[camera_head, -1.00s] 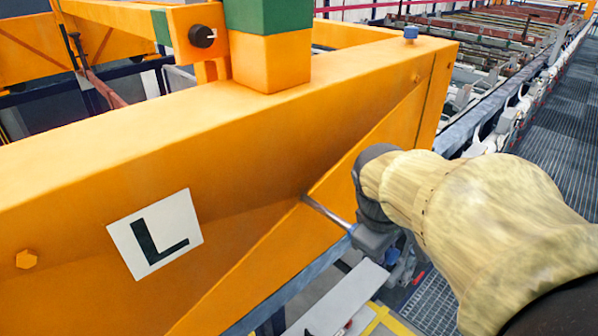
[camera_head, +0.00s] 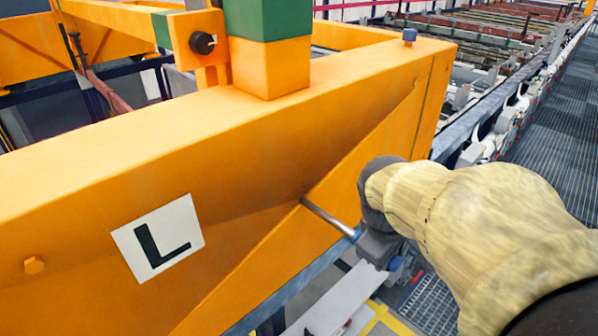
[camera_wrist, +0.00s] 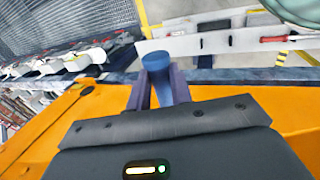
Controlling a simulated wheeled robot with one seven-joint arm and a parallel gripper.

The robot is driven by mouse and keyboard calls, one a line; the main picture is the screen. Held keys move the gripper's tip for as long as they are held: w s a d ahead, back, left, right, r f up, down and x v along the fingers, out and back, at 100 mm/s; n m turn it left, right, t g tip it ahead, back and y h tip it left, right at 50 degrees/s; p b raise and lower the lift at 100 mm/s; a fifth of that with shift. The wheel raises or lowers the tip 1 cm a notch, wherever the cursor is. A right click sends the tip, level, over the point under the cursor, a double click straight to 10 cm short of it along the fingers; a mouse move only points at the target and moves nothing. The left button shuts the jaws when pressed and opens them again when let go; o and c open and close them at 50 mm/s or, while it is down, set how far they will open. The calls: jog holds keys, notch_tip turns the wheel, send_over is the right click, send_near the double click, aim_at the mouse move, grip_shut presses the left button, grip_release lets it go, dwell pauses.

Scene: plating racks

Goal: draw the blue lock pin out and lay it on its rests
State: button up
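The lock pin shows as a bare steel shaft (camera_head: 328,218) standing out of the sloping face of the orange beam (camera_head: 110,190). Its outer end is blue, next to my gripper (camera_head: 362,240). In the wrist view the blue pin end (camera_wrist: 158,64) with its round head sits between the two dark fingers of my gripper (camera_wrist: 160,88), which are closed against its sides. The shaft's inner end is hidden in the beam. A pale shelf (camera_head: 335,300) lies below the gripper; I cannot tell whether the rests are on it.
A small blue knob (camera_head: 410,36) stands on the beam's top. A green and orange post (camera_head: 270,50) rises from the beam. A white plate marked L (camera_head: 158,238) is on its face. A grated walkway (camera_head: 550,135) runs along the right.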

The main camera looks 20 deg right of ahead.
jog(key=o, duration=0.5)
jog(key=shift+o, duration=0.2)
jog(key=p+v, duration=0.6)
jog(key=p, duration=0.1)
